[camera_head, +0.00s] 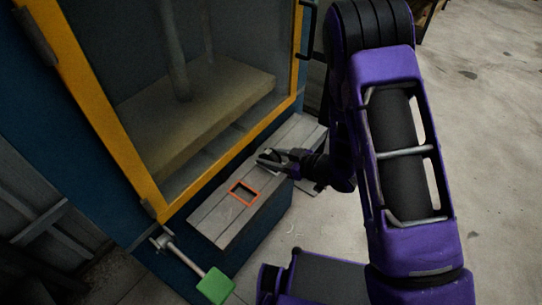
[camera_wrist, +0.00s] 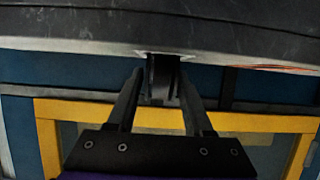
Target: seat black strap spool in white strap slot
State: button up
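The black strap spool (camera_wrist: 163,80) is between the two fingers of my gripper (camera_wrist: 162,76) in the wrist view. The fingers appear closed on its sides. Its far end meets a thin pale rim, the white strap slot (camera_wrist: 141,53), on the grey surface; how deep it sits cannot be told. In the head view my gripper (camera_head: 264,159) is low over the far part of the grey bench (camera_head: 222,218). The spool is too small and dark to make out there, and the slot is mostly covered by the gripper.
An orange-red square frame (camera_head: 232,187) lies on the bench, nearer than my gripper. Behind the bench stands a blue machine with a yellow-framed window (camera_head: 107,115). A green paddle on a rod (camera_head: 215,286) juts out at the front. Open floor lies to the right.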

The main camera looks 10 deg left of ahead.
jog(key=shift+o, duration=0.8)
jog(key=shift+r, duration=0.25)
jog(key=p+v, duration=0.1)
jog(key=v, duration=1.1)
jog(key=shift+p, duration=0.3)
jog(key=shift+f, duration=0.1)
